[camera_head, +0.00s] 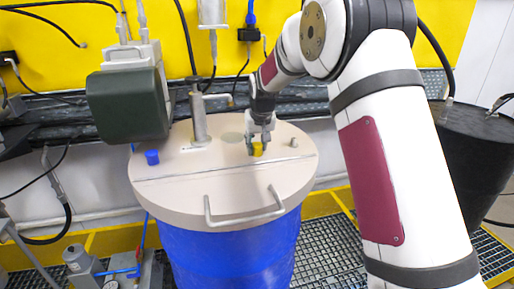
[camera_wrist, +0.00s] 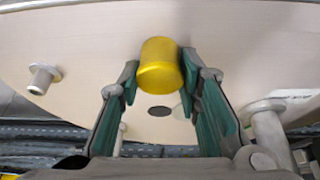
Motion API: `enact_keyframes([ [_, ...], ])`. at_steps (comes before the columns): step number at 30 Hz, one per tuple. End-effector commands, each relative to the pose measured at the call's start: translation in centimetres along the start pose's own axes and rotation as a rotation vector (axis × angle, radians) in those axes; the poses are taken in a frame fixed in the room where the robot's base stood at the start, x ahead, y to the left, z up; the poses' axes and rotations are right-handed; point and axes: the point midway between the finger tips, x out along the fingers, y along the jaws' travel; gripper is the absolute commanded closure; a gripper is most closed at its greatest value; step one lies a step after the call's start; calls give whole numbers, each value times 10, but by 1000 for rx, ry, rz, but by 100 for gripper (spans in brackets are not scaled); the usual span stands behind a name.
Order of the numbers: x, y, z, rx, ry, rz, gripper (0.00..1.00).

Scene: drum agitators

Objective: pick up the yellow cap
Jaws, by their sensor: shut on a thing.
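The yellow cap (camera_head: 257,149) is a small cylinder over the beige lid (camera_head: 170,188) of the blue drum (camera_head: 232,252). In the wrist view the cap (camera_wrist: 159,62) sits between the tips of the green-padded fingers. My gripper (camera_head: 258,143) reaches down from above and is shut on the cap. It also shows in the wrist view (camera_wrist: 158,78). A dark round hole (camera_wrist: 159,111) shows in the lid near the cap. I cannot tell whether the cap touches the lid.
A blue cap (camera_head: 152,157) sits at the lid's left. A grey post with a side handle (camera_head: 199,115) stands left of my gripper. A small metal stub (camera_head: 293,143) is to the right, and a bar handle (camera_head: 245,213) crosses the front. A dark green box (camera_head: 127,104) hangs at the left.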

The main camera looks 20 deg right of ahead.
Motion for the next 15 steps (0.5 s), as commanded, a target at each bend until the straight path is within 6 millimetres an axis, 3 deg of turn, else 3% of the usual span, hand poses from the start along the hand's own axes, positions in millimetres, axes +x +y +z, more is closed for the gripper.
enact_keyframes([
  [8,-8,0,-4,0,2,0,82],
  [15,-34,0,-17,0,5,0,82],
])
